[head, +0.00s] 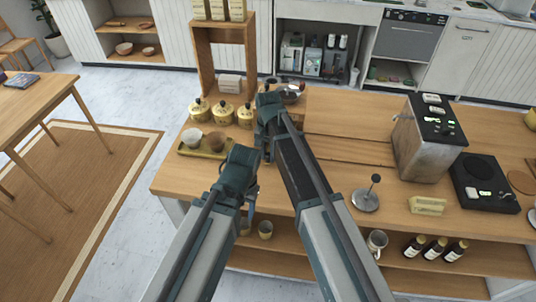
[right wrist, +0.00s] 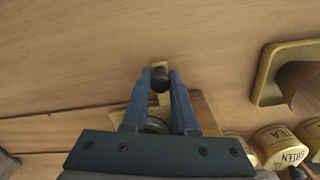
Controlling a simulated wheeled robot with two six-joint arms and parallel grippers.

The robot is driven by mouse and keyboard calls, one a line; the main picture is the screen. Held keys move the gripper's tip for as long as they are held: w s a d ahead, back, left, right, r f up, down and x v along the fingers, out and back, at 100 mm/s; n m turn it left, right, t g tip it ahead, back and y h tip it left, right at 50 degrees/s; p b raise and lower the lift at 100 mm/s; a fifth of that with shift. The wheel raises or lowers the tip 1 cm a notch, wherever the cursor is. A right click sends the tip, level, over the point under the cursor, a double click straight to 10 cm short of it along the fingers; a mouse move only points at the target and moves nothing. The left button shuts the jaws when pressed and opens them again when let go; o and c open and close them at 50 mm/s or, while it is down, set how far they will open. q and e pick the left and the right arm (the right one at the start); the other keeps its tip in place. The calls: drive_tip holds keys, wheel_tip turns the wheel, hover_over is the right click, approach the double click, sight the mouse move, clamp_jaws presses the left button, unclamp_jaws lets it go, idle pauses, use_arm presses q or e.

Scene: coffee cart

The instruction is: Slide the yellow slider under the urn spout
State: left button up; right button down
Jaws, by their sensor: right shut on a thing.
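A yellowish tray (head: 186,152) with two cups lies to the left, and yellow tea tins (head: 223,113) stand behind it. A wooden shelf frame (head: 203,65) rises at the back. A grey machine (head: 425,138) and a metal tamper (head: 366,199) stand to the right.

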drive_tip(key=shift+d, duration=0.1)
drive_tip(key=s+d, duration=0.2)
drive_tip(key=d, duration=0.9)
drive_tip(key=s+d, duration=0.2)
drive_tip(key=d, duration=1)
drive_tip(key=s+d, duration=0.3)
drive_tip(key=d, duration=0.9)
drive_tip(key=shift+s+d, duration=0.1)
drive_tip(key=shift+d, duration=0.1)
drive_tip(key=c, duration=1.1)
unclamp_jaws()
drive_tip(key=shift+d, duration=0.1)
drive_tip(key=o, duration=0.4)
drive_tip(key=shift+d, duration=0.1)
